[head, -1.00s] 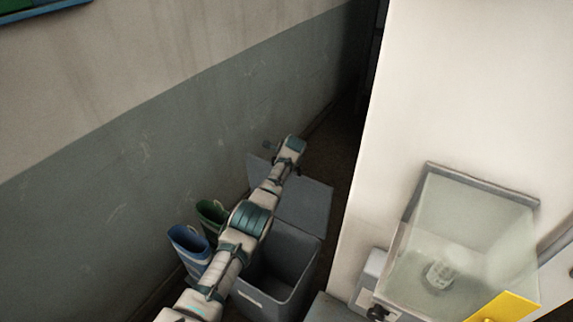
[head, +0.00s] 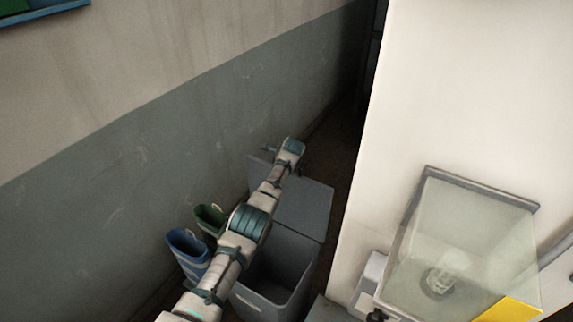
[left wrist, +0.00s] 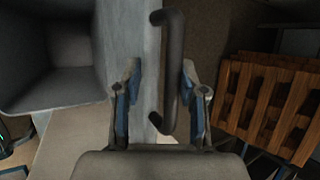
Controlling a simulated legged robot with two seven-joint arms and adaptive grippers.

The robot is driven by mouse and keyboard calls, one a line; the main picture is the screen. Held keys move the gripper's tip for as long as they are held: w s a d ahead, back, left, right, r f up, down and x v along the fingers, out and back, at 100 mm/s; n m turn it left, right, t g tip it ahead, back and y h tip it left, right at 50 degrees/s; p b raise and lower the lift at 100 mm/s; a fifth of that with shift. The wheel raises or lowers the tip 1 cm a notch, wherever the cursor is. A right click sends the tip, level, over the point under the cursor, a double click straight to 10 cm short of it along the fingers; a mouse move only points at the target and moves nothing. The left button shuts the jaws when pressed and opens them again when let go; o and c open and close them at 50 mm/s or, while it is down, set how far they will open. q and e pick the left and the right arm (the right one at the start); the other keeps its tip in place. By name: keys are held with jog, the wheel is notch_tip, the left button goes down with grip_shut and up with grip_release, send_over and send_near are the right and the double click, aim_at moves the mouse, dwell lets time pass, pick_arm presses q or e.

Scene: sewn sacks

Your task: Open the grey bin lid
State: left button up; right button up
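The grey bin (head: 268,299) stands on the floor by the wall, and its inside shows in the head view. Its lid (head: 306,203) is swung back, away from the opening at the far side. My left arm reaches across the bin, with the hand at the lid's far edge. In the left wrist view my left gripper (left wrist: 160,88) is open. Its fingers stand on either side of the lid's pale edge (left wrist: 147,35) and the dark bar handle (left wrist: 172,75); contact is unclear. The bin's inside (left wrist: 58,85) shows at left there. My right gripper is out of view.
A blue boot (head: 187,252) and a green boot (head: 209,218) stand between the wall and the bin. A clear-sided case (head: 480,235) and a white wall block are at right. A wooden slatted pallet (left wrist: 265,100) shows in the wrist view.

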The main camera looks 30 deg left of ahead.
pick_arm(q)
jog(key=v, duration=1.1)
jog(key=shift+r, duration=0.35)
jog(key=shift+s+d, duration=0.1)
